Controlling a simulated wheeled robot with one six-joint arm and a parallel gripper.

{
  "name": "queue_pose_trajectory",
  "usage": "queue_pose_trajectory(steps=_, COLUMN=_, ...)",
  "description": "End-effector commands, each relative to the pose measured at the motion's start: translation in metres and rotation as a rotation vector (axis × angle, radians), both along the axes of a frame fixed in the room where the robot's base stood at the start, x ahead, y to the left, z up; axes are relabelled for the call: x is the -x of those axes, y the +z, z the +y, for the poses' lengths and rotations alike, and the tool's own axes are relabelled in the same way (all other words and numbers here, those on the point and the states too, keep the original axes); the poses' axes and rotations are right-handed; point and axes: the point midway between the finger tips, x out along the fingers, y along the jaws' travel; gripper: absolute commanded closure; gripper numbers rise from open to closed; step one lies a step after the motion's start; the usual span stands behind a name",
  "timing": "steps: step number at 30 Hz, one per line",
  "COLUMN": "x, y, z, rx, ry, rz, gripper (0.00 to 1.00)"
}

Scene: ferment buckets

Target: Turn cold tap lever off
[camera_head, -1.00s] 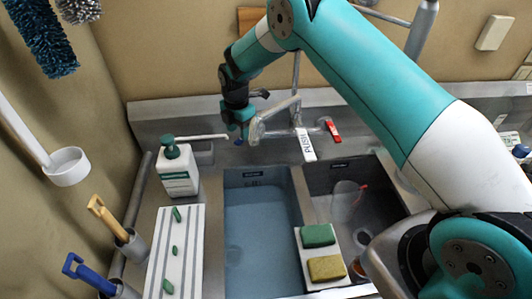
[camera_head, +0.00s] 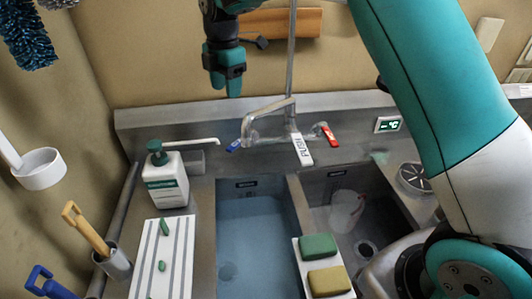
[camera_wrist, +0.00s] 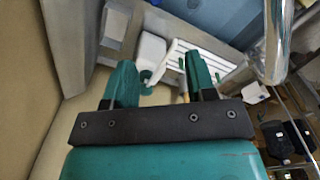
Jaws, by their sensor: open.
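The cold tap lever (camera_head: 234,146) is blue and sits at the left end of the tap, pointing left and slightly down in the head view. The metal tap (camera_head: 268,112) has its spout beside the lever. A red lever (camera_head: 329,135) is on the tap's right end, and a white lever marked PUSH (camera_head: 302,150) is between them. My gripper (camera_head: 226,93) points down above the blue lever, clear of it. In the wrist view my gripper (camera_wrist: 161,77) has its fingers apart with nothing held. The blue lever cannot be made out there.
A soap bottle (camera_head: 166,178) and a striped board (camera_head: 160,255) stand left of the water-filled basin (camera_head: 250,235). Two sponges (camera_head: 318,246) lie on the divider. A clear jug (camera_head: 345,208) is in the right basin. The tap's vertical pipe (camera_head: 292,55) rises right of my gripper.

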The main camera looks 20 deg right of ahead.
Motion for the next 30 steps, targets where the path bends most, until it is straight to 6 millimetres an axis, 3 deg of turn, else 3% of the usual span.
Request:
queue_pose_trajectory(steps=14, x=0.097, y=0.022, z=0.007, rx=-0.092, ry=-0.404, rz=0.004, gripper=0.49)
queue_pose_trajectory(steps=30, x=0.210, y=0.016, z=0.011, rx=-0.196, ry=-0.810, rz=0.074, gripper=0.49)
